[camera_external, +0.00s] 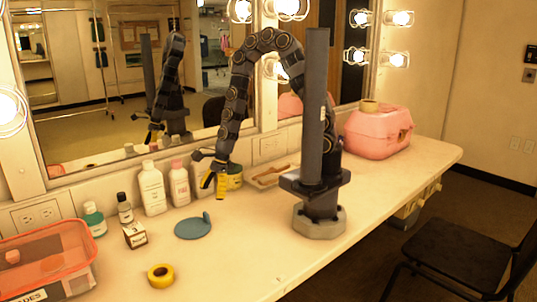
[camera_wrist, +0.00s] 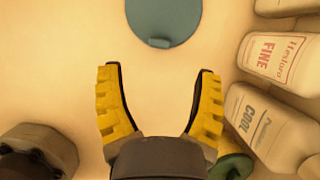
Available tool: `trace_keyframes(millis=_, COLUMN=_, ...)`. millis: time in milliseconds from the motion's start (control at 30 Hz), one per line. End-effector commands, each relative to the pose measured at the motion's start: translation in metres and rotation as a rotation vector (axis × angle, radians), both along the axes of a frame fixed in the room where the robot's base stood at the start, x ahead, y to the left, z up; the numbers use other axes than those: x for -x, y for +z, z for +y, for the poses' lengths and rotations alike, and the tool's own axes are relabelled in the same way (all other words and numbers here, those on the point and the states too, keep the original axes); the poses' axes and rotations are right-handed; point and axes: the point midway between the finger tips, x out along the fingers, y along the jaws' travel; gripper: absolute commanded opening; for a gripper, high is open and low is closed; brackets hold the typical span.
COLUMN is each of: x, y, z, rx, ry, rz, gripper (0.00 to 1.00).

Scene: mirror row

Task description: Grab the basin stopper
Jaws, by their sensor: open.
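The basin stopper (camera_external: 193,227) is a flat, round, blue-grey disc with a small raised tab at its right edge. It lies on the pale counter near the bottles. In the wrist view the stopper (camera_wrist: 163,18) shows at the top, partly cut off by the frame edge, beyond my fingertips. My gripper (camera_external: 214,190) has yellow ridged fingers and hangs above the counter, to the right of and behind the stopper. In the wrist view my gripper (camera_wrist: 158,82) is open, with only bare counter between its fingers.
A small box (camera_external: 135,235), yellow tape roll (camera_external: 160,276) and pink bin (camera_external: 45,262) lie left. A pink case (camera_external: 378,132) is at right. The front counter is clear.

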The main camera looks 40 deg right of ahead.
Motion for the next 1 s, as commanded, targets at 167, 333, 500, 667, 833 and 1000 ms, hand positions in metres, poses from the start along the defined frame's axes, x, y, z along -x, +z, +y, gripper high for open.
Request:
trace_keyframes(millis=167, x=0.002, y=-0.015, z=0.006, rx=0.002, ry=-0.087, rz=0.023, gripper=0.66)
trace_keyframes(millis=333, x=0.002, y=-0.028, z=0.012, rx=0.0, ry=-0.089, rz=0.026, gripper=0.66)
trace_keyframes(millis=500, x=0.001, y=-0.04, z=0.016, rx=0.002, ry=-0.087, rz=0.022, gripper=0.66)
trace_keyframes(millis=667, x=0.002, y=-0.058, z=0.023, rx=0.003, ry=-0.085, rz=0.024, gripper=0.66)
trace_keyframes(millis=833, x=0.0, y=-0.076, z=0.031, rx=0.002, ry=-0.086, rz=0.023, gripper=0.66)
trace_keyframes(millis=1000, x=0.0, y=-0.081, z=0.033, rx=0.001, ry=-0.086, rz=0.022, gripper=0.66)
